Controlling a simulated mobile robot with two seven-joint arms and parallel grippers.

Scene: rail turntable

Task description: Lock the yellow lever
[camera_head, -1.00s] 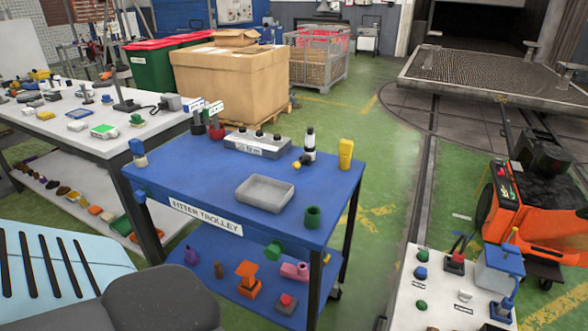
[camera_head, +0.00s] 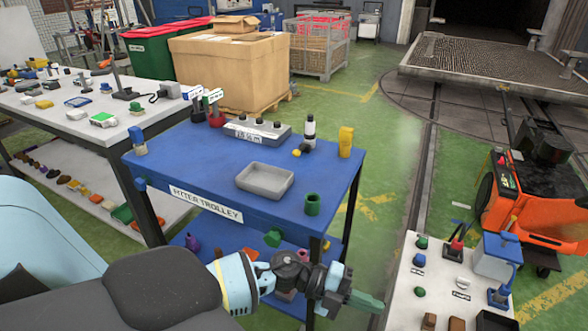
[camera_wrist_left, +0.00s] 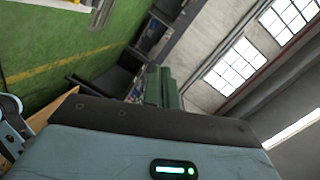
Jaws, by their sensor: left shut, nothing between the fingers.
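I cannot make out a lever that is clearly yellow. A yellow upright piece (camera_head: 346,142) stands at the right back corner of the blue fitter trolley (camera_head: 215,165). A white control panel (camera_head: 408,290) at the lower right carries a red-and-black lever (camera_head: 457,242), a blue lever piece (camera_head: 503,288) and several knobs. My left gripper (camera_head: 368,302) is shut and empty, with its green fingers pointing right toward the panel's left edge, apart from the yellow piece. My right gripper is not in view.
An orange machine (camera_head: 530,205) is at the right. A white table (camera_head: 110,130) with many small things is at the left. Green floor lies between trolley and panel.

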